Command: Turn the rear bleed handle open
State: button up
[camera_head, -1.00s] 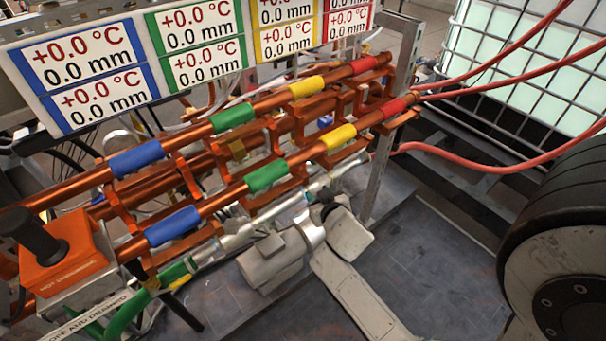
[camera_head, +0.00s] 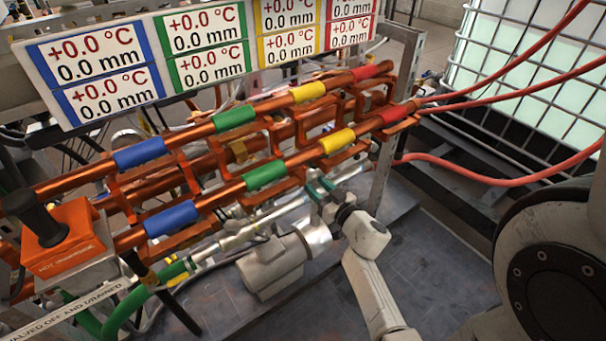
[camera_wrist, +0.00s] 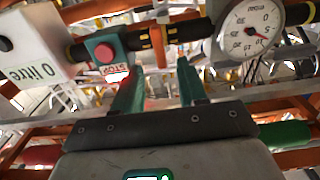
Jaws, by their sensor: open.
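My gripper (camera_head: 320,188) is at the front of the pipe rack in the head view, its teal fingertips close to the lower silver pipe. In the wrist view my gripper (camera_wrist: 157,78) has its two teal fingers spread apart with nothing held between them. Beyond the fingers a dark horizontal pipe (camera_wrist: 190,31) carries yellow bands. A small orange-yellow piece (camera_wrist: 158,46) hangs from it, between the fingers in the picture. I cannot tell whether this is the rear bleed handle.
The wrist view shows a round dial gauge (camera_wrist: 252,30), a red button (camera_wrist: 104,53) on a green box and a white "0 litre" box (camera_wrist: 32,45). Copper pipes with coloured sleeves (camera_head: 172,219) fill the rack. Red hoses (camera_head: 500,178) run right. The dark floor (camera_head: 440,265) is open.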

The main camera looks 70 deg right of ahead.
aim_at(305, 174)
jog(key=b+x, duration=0.1)
jog(key=x, duration=0.6)
jog(key=shift+w+d, duration=0.15)
jog(key=shift+w, duration=0.05)
grip_shut()
